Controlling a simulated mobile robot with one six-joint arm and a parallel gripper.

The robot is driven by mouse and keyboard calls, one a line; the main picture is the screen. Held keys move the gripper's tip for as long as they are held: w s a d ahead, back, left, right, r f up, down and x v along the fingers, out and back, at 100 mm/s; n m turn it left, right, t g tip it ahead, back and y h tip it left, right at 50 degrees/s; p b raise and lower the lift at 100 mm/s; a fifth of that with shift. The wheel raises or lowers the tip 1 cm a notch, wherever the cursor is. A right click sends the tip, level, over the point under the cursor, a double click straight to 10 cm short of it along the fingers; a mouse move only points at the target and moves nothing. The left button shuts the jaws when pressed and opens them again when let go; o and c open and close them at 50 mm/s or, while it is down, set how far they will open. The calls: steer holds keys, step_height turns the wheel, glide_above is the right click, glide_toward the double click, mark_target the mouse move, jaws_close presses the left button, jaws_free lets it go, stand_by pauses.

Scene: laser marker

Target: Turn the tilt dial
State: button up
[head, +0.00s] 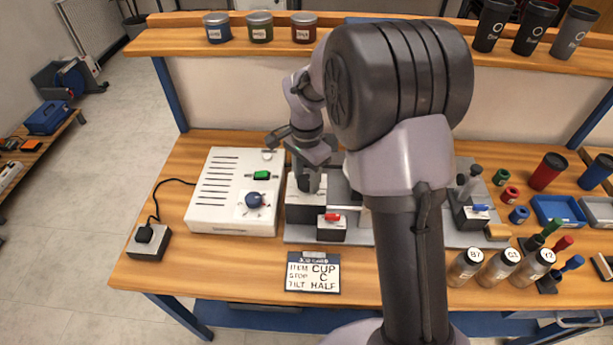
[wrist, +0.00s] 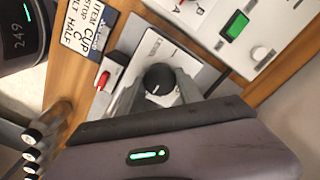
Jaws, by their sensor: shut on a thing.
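The tilt dial (wrist: 158,78) is a round black knob with a light mark, on a pale plate with printed lettering, in the middle of the wrist view. My gripper (wrist: 157,88) has a finger on either side of it and is shut on it. In the head view my gripper (head: 309,182) points down over a small pale block on the grey fixture; its fingers hide the dial there. A card (head: 313,273) reads ITEM CUP, STOP C, TILT HALF; it also shows in the wrist view (wrist: 88,30). The dial's exact setting is too small to read.
The bench's front left is mostly clear.

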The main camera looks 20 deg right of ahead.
steer(key=n+p, duration=0.2)
steer(key=n, duration=0.1)
steer(key=shift+r, duration=0.15)
steer(key=n+p, duration=0.3)
steer(key=n, duration=0.2)
steer(key=n+p, duration=0.2)
steer(key=n, duration=0.2)
steer(key=shift+n+p, duration=1.45)
steer(key=shift+n, duration=1.45)
steer(key=o, duration=1.4)
